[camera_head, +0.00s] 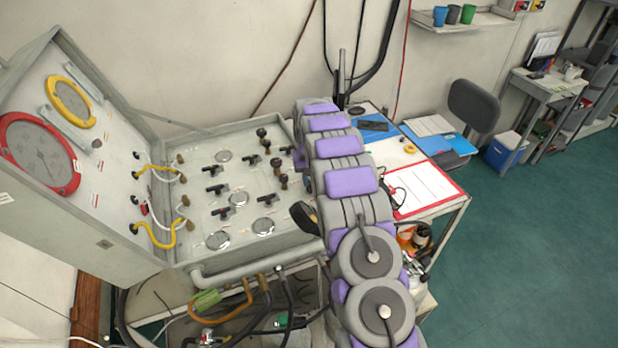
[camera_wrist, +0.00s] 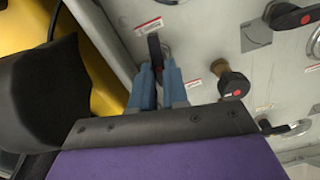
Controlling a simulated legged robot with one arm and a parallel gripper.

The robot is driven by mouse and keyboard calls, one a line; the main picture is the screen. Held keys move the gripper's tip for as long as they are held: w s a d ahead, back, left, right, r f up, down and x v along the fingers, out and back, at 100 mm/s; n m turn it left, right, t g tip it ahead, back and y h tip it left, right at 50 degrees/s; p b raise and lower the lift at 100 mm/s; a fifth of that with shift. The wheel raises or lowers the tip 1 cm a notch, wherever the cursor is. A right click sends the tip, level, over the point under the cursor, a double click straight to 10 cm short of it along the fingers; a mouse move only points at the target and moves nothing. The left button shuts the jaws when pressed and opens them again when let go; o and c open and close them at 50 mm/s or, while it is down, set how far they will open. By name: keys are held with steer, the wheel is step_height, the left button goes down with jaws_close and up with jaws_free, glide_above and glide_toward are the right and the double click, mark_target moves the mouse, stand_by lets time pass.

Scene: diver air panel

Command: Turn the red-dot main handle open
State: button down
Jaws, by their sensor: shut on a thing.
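In the wrist view, my gripper (camera_wrist: 157,76) has its two blue fingers closed on a slim black handle (camera_wrist: 154,47) that stands up from the grey panel (camera_wrist: 205,40). No red dot shows on the gripped part. A dark knob with a red dot (camera_wrist: 236,86) is right of the fingers, apart from them. A black lever with a red dot (camera_wrist: 292,17) is at the upper right. In the head view, the open panel case (camera_head: 200,160) carries several black handles on its bed. My purple-and-grey arm covers its right side, and my gripper is hidden there.
The raised lid holds a red-rimmed gauge (camera_head: 40,153) and a yellow-rimmed gauge (camera_head: 71,102). Yellow and white hoses (camera_head: 160,238) cross the case's left part. A side table with papers (camera_head: 425,188) stands right of my arm. The green floor beyond is open.

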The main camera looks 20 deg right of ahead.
steer(key=shift+w+r+n, duration=0.1)
steer(key=shift+r+n, duration=0.05)
steer(key=shift+n, duration=0.65)
steer(key=c, duration=1.1)
jaws_free()
steer(key=shift+r+p, duration=0.45)
steer(key=shift+r, duration=8.1)
